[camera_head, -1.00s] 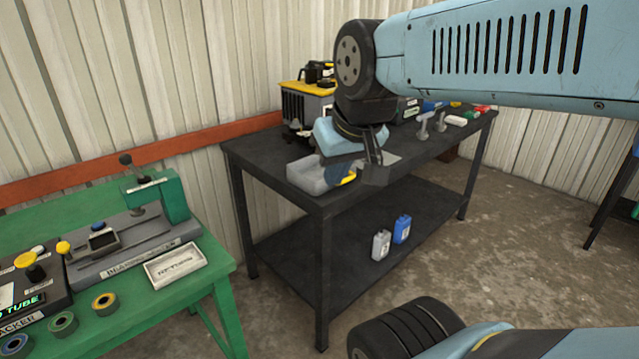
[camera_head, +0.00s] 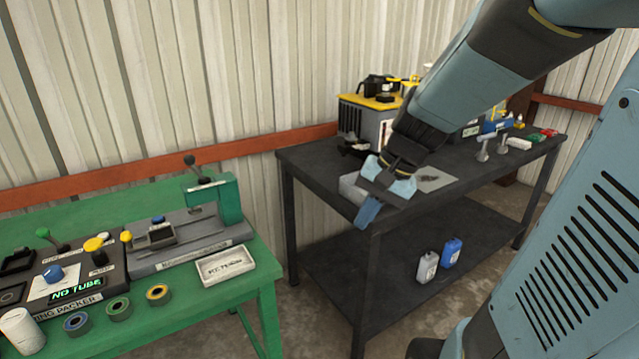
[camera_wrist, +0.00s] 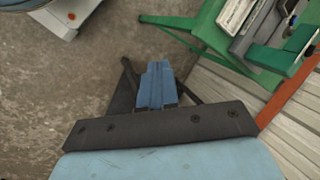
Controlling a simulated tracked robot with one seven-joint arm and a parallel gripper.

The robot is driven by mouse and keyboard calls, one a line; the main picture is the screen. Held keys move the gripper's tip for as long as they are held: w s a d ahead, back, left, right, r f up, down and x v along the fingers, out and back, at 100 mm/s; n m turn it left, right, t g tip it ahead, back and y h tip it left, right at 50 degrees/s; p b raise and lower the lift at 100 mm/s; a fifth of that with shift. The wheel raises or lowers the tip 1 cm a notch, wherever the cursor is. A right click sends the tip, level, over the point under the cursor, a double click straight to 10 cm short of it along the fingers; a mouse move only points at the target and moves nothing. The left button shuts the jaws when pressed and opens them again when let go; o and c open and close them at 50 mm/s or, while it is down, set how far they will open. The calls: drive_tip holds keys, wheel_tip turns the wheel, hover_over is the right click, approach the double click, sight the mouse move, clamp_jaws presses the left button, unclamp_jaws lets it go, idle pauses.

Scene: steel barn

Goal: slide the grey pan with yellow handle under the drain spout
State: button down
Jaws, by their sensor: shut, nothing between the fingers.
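The grey pan (camera_head: 348,186) sits on the dark bench top near its front left corner. My gripper hides most of it, and its yellow handle does not show now. A machine (camera_head: 374,121) with a yellow top stands behind it, with a dark fitting (camera_head: 355,150) low at its front. That may be the drain spout, but it is too small to be sure. My gripper (camera_head: 367,214) is shut and empty, pointing down in front of the pan at the bench corner. I cannot tell if it touches the pan. Its blue fingers (camera_wrist: 156,80) show shut in the wrist view.
The dark bench (camera_head: 318,170) has a grey plate (camera_head: 434,180) right of my gripper and small tools farther right. Two jugs (camera_head: 428,266) stand on its lower shelf. A green table (camera_head: 262,268) with a packing machine stands to the left, with a gap between.

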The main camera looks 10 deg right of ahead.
drive_tip(key=w+d+f+m+y, duration=0.2)
drive_tip(key=w+f+m+y, duration=0.3)
drive_tip(key=w+f+m, duration=0.1)
drive_tip(key=m+t+h, duration=0.3)
drive_tip(key=m+t, duration=1.3)
drive_tip(key=m, duration=0.4)
approach(391, 210)
drive_tip(key=x, duration=0.3)
drive_tip(key=r+x, duration=0.1)
drive_tip(key=x, duration=0.6)
drive_tip(key=shift+s+r, duration=0.1)
drive_tip(key=shift+r, duration=0.3)
